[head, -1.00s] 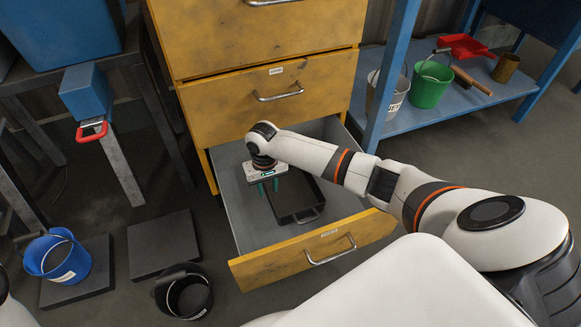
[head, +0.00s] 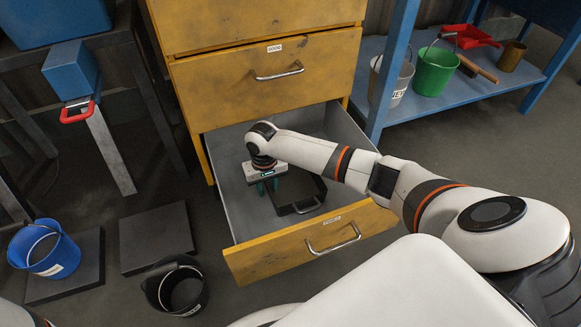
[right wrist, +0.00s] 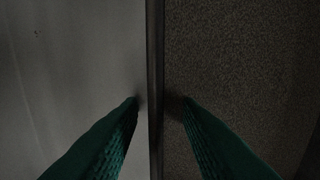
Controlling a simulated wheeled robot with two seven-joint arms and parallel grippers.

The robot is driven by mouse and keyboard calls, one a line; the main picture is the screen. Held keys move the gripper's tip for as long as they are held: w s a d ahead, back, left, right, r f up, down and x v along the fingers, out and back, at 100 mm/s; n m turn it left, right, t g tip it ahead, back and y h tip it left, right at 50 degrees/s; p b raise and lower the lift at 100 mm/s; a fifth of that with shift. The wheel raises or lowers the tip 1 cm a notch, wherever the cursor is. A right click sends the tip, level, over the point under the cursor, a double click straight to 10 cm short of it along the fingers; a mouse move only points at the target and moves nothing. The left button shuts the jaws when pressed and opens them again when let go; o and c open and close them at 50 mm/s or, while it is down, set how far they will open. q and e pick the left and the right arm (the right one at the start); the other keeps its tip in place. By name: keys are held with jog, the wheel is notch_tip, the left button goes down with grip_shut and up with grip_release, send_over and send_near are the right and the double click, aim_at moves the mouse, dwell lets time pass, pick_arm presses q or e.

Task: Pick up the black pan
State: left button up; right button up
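The black pan (head: 302,206) is a dark rectangular tray lying in the open yellow drawer (head: 310,245). My arm hides part of it. My right gripper (head: 267,187) points down at the pan's left side in the head view. In the right wrist view the green fingertips (right wrist: 161,103) stand on either side of the pan's thin upright wall (right wrist: 155,60), with a gap on both sides. The right gripper is open around the wall. My left gripper is not in view.
The drawer's grey walls surround the pan, with the cabinet (head: 260,80) behind. A black bucket (head: 178,290) and a blue bucket (head: 45,250) stand at the left. A blue shelf (head: 450,90) holds a green bucket (head: 434,72) at the right.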

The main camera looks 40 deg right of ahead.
grip_shut()
jog(key=shift+r, duration=0.1)
